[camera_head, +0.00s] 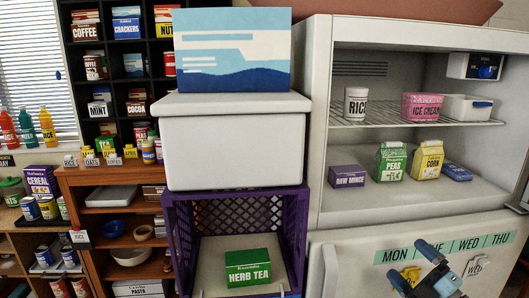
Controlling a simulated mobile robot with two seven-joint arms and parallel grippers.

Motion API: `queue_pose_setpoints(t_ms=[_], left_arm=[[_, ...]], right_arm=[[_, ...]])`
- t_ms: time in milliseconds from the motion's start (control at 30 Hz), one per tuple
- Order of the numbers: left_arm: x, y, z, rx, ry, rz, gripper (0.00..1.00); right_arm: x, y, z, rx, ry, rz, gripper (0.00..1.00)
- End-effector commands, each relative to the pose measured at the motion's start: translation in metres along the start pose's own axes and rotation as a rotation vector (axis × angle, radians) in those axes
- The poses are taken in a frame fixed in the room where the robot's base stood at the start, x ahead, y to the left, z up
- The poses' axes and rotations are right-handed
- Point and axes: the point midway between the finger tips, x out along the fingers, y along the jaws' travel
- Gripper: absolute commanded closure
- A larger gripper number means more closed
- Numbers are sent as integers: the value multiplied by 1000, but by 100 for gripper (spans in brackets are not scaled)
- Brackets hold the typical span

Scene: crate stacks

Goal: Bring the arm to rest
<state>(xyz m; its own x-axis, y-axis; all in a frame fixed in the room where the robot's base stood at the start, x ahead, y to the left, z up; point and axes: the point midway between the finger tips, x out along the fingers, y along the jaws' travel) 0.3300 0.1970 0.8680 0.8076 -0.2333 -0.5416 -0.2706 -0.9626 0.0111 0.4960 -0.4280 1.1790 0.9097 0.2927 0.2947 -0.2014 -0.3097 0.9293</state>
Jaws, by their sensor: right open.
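My right gripper (415,267) shows at the bottom right, blue and black. Its two fingers are spread and point up and left, with nothing between them. It is in front of the white fridge's lower door (345,262), near the green weekday strip (445,249). I cannot tell whether it touches the door. The rest of that arm is cut off by the lower edge. My left gripper is not in view.
A purple crate (180,240) holds a green herb tea box (248,268). A white bin (233,145) and a blue-and-white box (233,48) are stacked above it. The open fridge compartment holds several foods. Stocked shelves (105,177) stand at left.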

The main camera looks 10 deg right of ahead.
Motion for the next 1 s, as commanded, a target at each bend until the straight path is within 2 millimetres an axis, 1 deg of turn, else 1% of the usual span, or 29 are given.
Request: queue_pose_setpoints(t_ms=[33, 67, 100, 133, 167, 200, 267, 300, 367, 400, 433, 500, 533, 600, 667, 767, 900, 933, 967, 1000], left_arm=[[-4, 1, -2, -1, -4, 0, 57], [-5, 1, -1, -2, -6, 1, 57], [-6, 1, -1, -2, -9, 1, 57], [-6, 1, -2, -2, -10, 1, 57], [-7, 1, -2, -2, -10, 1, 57], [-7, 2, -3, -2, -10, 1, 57], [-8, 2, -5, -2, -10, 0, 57], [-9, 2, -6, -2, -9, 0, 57], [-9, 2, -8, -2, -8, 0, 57], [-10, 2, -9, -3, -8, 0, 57], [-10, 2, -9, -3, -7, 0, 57], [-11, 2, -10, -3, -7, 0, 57], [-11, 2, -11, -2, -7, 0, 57], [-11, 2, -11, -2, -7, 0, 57], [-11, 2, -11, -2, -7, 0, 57], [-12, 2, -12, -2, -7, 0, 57], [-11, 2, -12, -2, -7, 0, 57], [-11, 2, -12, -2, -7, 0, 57], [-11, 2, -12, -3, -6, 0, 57], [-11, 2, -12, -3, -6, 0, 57]], right_arm=[[-14, -38, -7, 152, -80, -38, 0], [-22, -59, -12, 234, -127, -60, 0], [-33, -86, -19, 340, -187, -92, 0], [-43, -107, -26, 416, -234, -118, 0], [-52, -126, -34, 490, -279, -145, 0], [-64, -152, -46, 585, -337, -182, 0], [-84, -187, -67, 720, -422, -241, 0], [-97, -209, -83, 805, -476, -281, 0], [-116, -238, -108, 920, -550, -341, 0], [-127, -254, -125, 989, -594, -379, 0], [-135, -265, -137, 1034, -623, -405, 0], [-151, -284, -162, 1125, -682, -461, 0], [-156, -290, -172, 1156, -700, -480, 0], [-166, -302, -189, 1212, -735, -518, 0], [-171, -308, -199, 1243, -755, -539, 0], [-175, -312, -206, 1266, -769, -554, 0], [-175, -312, -206, 1267, -770, -555, 0], [-175, -312, -206, 1267, -769, -555, 2], [-175, -312, -206, 1266, -769, -555, 9], [-175, -312, -206, 1266, -769, -555, 18]])
